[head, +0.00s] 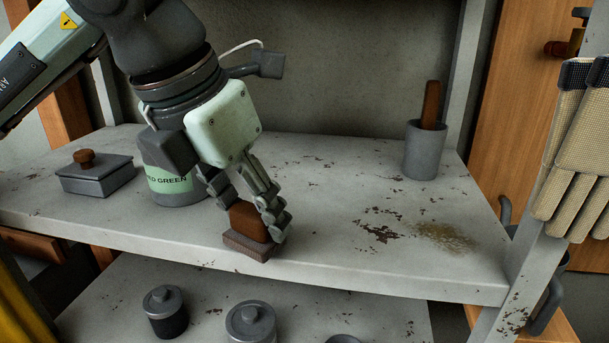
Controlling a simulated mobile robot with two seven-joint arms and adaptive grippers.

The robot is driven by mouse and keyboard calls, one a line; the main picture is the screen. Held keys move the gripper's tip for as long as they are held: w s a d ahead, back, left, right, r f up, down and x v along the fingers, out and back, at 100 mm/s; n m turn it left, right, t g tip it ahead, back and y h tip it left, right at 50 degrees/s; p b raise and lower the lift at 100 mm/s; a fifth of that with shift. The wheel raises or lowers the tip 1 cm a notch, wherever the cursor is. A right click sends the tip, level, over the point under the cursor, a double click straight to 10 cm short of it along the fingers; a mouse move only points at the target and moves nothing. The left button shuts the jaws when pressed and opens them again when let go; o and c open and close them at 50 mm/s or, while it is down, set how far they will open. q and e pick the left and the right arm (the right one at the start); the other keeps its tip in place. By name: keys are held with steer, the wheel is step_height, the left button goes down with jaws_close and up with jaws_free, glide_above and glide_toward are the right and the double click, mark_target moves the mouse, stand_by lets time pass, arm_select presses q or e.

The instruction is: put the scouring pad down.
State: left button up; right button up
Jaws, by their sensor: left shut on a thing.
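The scouring pad (247,246) is a small block with a grey-brown base and a rounded reddish-brown top. My left gripper (250,212) points down from the upper left and is shut on its top, with fingers on both sides. The pad is level, close to the front edge of the upper shelf (330,255). I cannot tell whether its base touches the shelf or hangs just above it. The fingers hide part of the pad's top. My right gripper is not in view.
A lidded grey box (97,177) and a green-labelled can (172,186) stand left, the can partly behind my gripper. A grey cup (425,150) with a brown handle stands back right. Lidded jars (251,322) sit below. The shelf's middle right is clear, with stains (445,236).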

arm_select(q)
steer(key=w+d, duration=0.1)
steer(key=w, duration=0.1)
steer(key=w+d, duration=0.2)
steer(key=w, duration=0.1)
steer(key=shift+w+d+p, duration=0.35)
steer(key=shift+p, duration=0.05)
steer(key=w+d, duration=0.2)
steer(key=w, duration=0.1)
steer(key=shift+d+p, duration=0.1)
steer(key=shift+p, duration=0.3)
steer(key=shift+f, duration=0.25)
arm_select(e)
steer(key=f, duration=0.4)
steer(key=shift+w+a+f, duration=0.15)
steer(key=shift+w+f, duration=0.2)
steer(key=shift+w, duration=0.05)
arm_select(q)
steer(key=shift+f, duration=0.15)
steer(key=shift+f, duration=0.1)
steer(key=o, duration=1.3)
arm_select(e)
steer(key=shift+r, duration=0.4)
